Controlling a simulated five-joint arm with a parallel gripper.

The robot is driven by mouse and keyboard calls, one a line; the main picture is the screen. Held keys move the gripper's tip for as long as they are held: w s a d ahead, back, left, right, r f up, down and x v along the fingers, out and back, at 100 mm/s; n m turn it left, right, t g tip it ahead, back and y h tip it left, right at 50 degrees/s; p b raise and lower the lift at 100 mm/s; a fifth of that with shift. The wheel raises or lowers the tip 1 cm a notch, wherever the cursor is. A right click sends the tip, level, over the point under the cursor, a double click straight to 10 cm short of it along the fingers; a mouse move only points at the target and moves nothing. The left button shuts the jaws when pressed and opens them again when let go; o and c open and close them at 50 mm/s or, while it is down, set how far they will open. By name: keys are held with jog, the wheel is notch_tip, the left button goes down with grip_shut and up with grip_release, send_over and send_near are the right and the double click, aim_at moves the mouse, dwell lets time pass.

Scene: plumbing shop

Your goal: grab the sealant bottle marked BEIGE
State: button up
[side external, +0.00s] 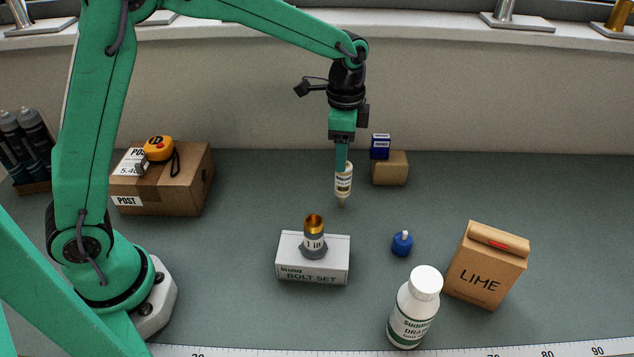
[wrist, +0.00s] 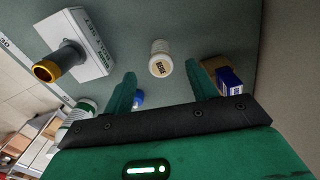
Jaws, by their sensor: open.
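The sealant bottle (side external: 344,181) is small and pale, with a narrow tip at its lower end in the side view. In the wrist view the bottle (wrist: 160,58) shows the word BEIGE on its label. My gripper (side external: 342,164) points down, right at the bottle's upper end in the side view. In the wrist view my gripper (wrist: 163,68) is open, with the bottle in line with the gap between its fingers and clear space showing on both sides. I cannot tell how far the fingers reach down around it.
A bolt set box (side external: 312,268) carries a brass-topped fitting (side external: 314,238). A blue item (side external: 402,244), a white bottle (side external: 414,309) and a LIME carton (side external: 487,266) stand to the right. A small brown box (side external: 390,170) with a blue box (side external: 380,147) is close behind.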

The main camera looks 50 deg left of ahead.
aim_at(343, 177)
jog(key=shift+w+d+f, duration=0.1)
jog(key=shift+d+f, duration=0.05)
jog(key=shift+f, duration=3.95)
jog(key=c, duration=1.1)
jog(key=shift+r, duration=0.2)
